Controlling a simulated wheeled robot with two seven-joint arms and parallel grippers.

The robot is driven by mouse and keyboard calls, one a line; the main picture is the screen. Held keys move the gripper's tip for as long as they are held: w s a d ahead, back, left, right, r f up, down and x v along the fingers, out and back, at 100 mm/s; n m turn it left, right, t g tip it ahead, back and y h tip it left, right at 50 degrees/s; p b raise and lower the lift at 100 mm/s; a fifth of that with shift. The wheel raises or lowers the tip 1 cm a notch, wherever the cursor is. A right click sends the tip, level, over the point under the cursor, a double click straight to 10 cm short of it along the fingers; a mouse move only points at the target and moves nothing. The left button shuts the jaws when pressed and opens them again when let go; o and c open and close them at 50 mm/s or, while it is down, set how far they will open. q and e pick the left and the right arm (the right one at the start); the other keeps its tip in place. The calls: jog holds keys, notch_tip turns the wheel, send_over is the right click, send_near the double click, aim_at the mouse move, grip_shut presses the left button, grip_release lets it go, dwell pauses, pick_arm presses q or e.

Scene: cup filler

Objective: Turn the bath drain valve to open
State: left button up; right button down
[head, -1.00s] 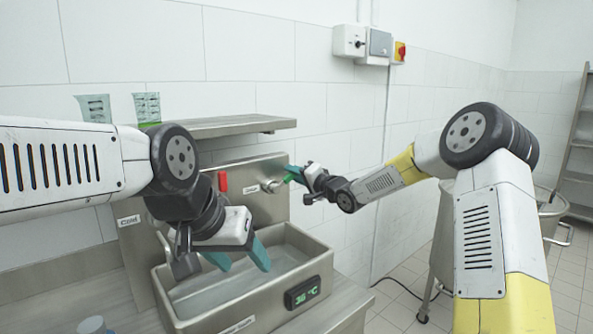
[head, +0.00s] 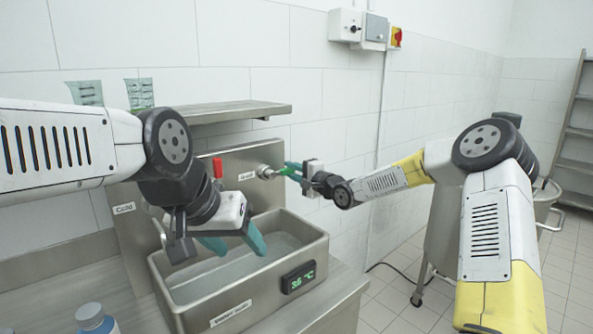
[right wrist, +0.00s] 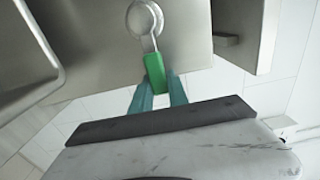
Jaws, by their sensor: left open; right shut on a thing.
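The drain valve has a round metal hub (head: 266,172) on the steel back panel of the bath (head: 215,312). Its green handle (right wrist: 154,72) extends from the hub; in the head view it points to the right. My right gripper (head: 291,170) is shut on this handle, with a teal finger on each side in the right wrist view (right wrist: 158,92). My left gripper (head: 238,246) is open and empty over the bath, its teal fingers pointing down. The label by the valve is too small to read.
A red lever (head: 218,167) is left of the valve, and a steel shelf (head: 235,113) is above. A digital display (head: 299,277) is on the bath's front. A steel vessel (head: 432,225) stands at the right.

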jog(key=shift+f, duration=0.15)
jog(key=c, duration=1.3)
grip_release()
jog(key=shift+d, duration=0.1)
jog(key=v, duration=0.7)
jog(key=shift+s+d, duration=0.25)
jog(key=shift+s, duration=0.05)
